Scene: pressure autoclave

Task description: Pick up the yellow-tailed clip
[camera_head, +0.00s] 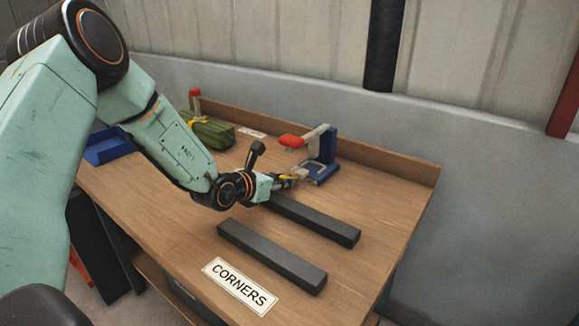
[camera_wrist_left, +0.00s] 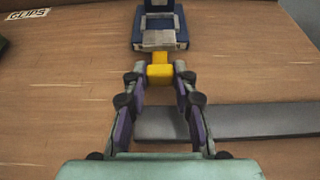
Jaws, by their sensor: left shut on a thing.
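The yellow-tailed clip shows by its yellow tail (camera_wrist_left: 160,74) in the left wrist view, with a narrower yellow part pointing away from me. In the head view only a small bit of yellow (camera_head: 287,178) shows at the fingertips. My left gripper (camera_wrist_left: 160,80) is shut on the yellow tail, one finger on each side; it also shows in the head view (camera_head: 291,180) above the bench. The clip's far end is close to the blue device; I cannot tell if they touch. My right gripper is not in view.
Two dark bars (camera_head: 272,256) lie on the wooden bench (camera_head: 180,240). A "CORNERS" label (camera_head: 240,285) is at the front. A green object (camera_head: 212,132) and blue bin (camera_head: 106,148) are at the left.

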